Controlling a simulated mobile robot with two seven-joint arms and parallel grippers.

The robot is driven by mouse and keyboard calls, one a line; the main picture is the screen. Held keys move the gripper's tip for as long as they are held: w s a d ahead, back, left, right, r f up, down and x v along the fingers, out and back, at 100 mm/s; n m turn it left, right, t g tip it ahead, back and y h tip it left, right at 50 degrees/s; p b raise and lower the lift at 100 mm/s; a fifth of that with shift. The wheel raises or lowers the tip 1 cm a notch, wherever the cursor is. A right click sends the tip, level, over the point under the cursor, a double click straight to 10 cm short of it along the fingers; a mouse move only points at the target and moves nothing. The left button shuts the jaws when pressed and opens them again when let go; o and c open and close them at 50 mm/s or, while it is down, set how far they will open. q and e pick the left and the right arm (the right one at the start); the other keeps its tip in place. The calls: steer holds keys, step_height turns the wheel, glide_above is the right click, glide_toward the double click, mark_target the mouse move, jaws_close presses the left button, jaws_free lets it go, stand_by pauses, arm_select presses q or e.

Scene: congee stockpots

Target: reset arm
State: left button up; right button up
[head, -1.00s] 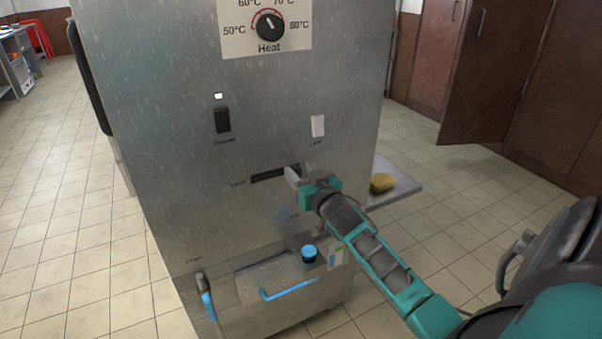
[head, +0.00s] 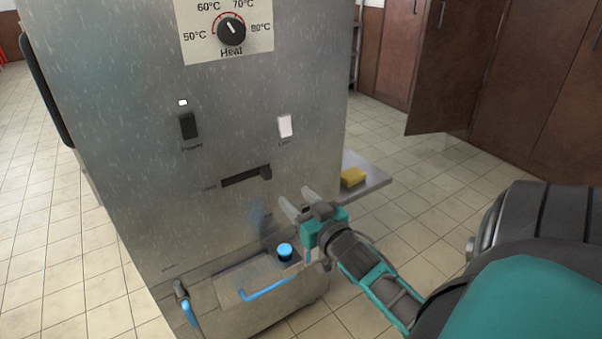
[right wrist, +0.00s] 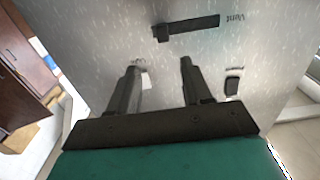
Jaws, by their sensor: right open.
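My right gripper (head: 292,203) is open and empty in front of the steel machine's face, below and right of the vent slot (head: 243,177). Its fingers are apart and point toward the machine. In the right wrist view the two open fingers (right wrist: 155,80) show with nothing between them, and the vent slot (right wrist: 190,27) with its dark slider lies beyond them. The slider (head: 265,172) stands at the slot's right end in the head view. My left gripper is not in view.
The steel machine (head: 130,130) carries a heat dial (head: 231,30), a dark power switch (head: 188,125) and a white switch (head: 285,126). Below are a blue knob (head: 285,252) and blue handles (head: 267,290). A side shelf holds a yellow sponge (head: 353,177). Tiled floor lies open at right.

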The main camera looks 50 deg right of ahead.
steer(key=shift+s+a, duration=0.1)
steer(key=shift+s, duration=0.25)
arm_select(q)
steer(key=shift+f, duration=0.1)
